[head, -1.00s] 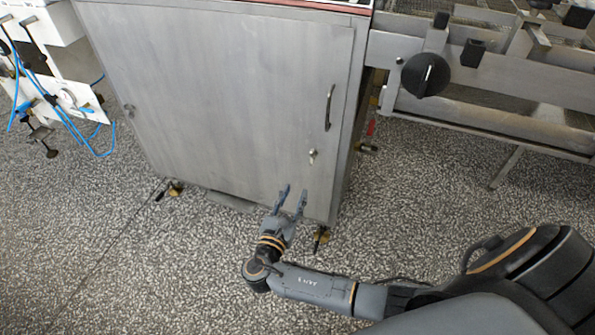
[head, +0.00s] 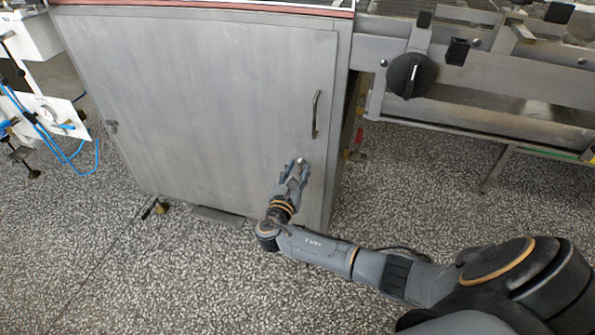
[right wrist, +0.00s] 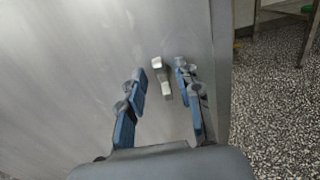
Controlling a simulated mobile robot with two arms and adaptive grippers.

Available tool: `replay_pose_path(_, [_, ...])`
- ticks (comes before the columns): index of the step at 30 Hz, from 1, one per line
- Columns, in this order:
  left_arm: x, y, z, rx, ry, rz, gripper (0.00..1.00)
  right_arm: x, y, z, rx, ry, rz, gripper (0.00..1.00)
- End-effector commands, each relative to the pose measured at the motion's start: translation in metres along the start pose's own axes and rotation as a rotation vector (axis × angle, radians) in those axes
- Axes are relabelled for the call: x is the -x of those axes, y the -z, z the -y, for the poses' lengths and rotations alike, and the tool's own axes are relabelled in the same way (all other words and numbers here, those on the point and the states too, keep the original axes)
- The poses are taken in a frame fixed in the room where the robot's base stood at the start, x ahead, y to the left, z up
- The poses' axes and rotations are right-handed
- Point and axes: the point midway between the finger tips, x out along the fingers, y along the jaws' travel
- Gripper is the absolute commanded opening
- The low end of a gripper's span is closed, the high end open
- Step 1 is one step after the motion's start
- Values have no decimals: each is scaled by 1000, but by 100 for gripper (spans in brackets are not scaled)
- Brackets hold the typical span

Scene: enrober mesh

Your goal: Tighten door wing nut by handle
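The grey metal cabinet door (head: 210,90) is shut, with a long vertical handle (head: 316,114) near its right edge. Below the handle is a small wing nut (head: 301,160), partly hidden in the head view by my right gripper (head: 294,172). In the right wrist view the wing nut (right wrist: 162,75) shows as a light metal piece with a lower tab, standing off the door. My right gripper (right wrist: 160,75) is open, with one blue-padded finger on each side of the wing nut. I see no contact between the fingers and the nut. My left gripper is out of view.
A machine frame with a black knob (head: 409,75) stands to the right of the cabinet. White equipment with blue hoses (head: 45,120) is at the left.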

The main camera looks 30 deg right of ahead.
Motion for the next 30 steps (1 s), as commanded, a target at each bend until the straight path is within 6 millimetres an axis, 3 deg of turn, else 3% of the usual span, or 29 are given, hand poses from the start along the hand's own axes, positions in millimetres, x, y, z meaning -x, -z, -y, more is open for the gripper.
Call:
replay_pose_path(10, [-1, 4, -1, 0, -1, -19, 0, -3, 0, 0, 0, 0, -1, 32])
replay_pose_path(15, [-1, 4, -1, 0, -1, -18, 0, -3, 0, 0, 0, 0, -1, 0])
replay_pose_path(30, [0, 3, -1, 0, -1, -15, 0, -2, 0, 1, -74, 0, 0, 0])
